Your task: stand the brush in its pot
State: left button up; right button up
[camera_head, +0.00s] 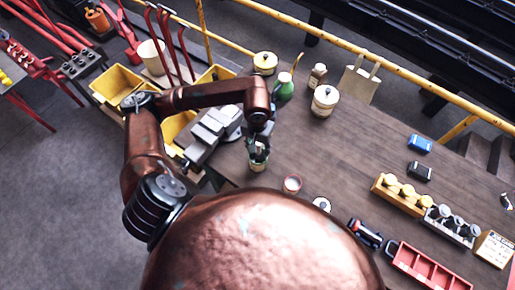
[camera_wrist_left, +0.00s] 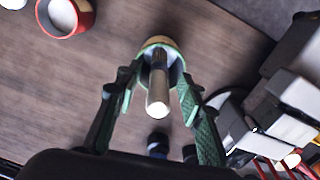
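A pale grey, rod-like handle (camera_wrist_left: 158,92), apparently the brush, points up towards the camera in the left wrist view. In the head view the pot (camera_head: 258,165) stands on the bench below my left gripper (camera_head: 259,149). The gripper's green-padded fingers (camera_wrist_left: 160,90) are spread on either side of the handle, with visible gaps. Their tips are near the pot's rim; I cannot tell whether they touch it. My right gripper is not in view.
A grey vise (camera_head: 213,130) is close on the left. The bench middle is clear.

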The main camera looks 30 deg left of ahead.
pick_arm(q)
notch_tip(320, 180, up, 12)
jog(key=shift+r, duration=0.1)
dwell(0.5)
dwell(0.8)
